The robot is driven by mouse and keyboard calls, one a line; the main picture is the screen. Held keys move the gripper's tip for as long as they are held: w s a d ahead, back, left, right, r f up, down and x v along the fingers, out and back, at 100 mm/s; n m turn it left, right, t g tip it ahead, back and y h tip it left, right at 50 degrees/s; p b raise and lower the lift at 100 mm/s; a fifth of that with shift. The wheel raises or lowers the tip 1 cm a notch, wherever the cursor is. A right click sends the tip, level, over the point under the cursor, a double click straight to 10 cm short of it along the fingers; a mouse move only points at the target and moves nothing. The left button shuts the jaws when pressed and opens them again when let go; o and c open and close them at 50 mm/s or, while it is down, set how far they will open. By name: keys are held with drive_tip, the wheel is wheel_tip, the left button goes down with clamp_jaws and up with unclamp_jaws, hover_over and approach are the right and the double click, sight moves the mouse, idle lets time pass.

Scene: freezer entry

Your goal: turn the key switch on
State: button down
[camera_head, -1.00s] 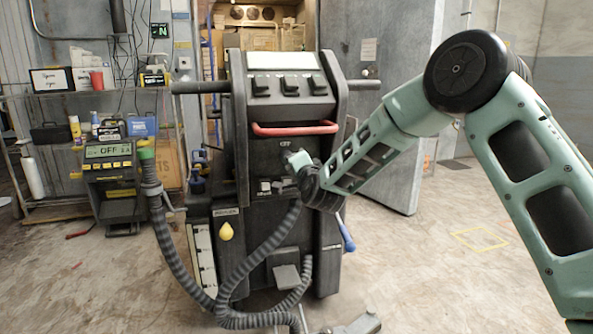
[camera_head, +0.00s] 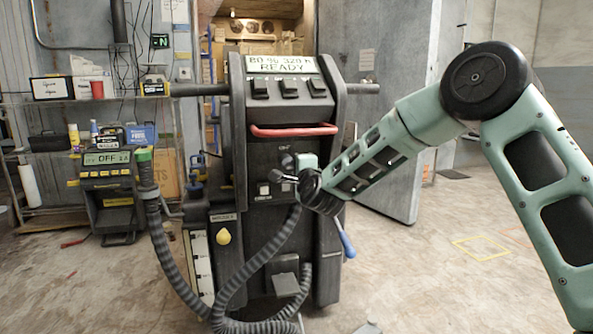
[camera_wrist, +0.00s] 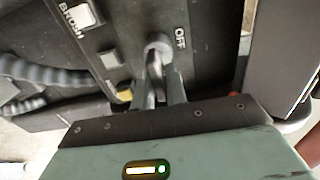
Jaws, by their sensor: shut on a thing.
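The key switch (camera_wrist: 158,45) is a round grey fitting on the dark panel of the floor machine (camera_head: 285,225), with the label OFF beside it in the wrist view. My gripper (camera_wrist: 163,88) is shut on the key, and its two fingers hide most of it. In the head view my gripper (camera_head: 283,177) is at the front panel, below the red handle (camera_head: 293,130). The machine's display (camera_head: 281,63) is lit and reads "80 % 320 H READY".
A white BRUSH button (camera_wrist: 82,16) and another square button (camera_wrist: 110,59) sit close to the key. A grey hose (camera_head: 170,250) loops in front on the left. A charger (camera_head: 108,180) reading OFF stands by the shelf. The floor to the right is clear.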

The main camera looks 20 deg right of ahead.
drive_tip(key=shift+f, duration=0.1)
drive_tip(key=c, duration=1.5)
unclamp_jaws()
drive_tip(key=shift+s, duration=0.1)
drive_tip(key=s+p, duration=0.2)
drive_tip(key=s, duration=1.5)
drive_tip(key=shift+s+p, duration=0.15)
drive_tip(key=shift+p, duration=0.25)
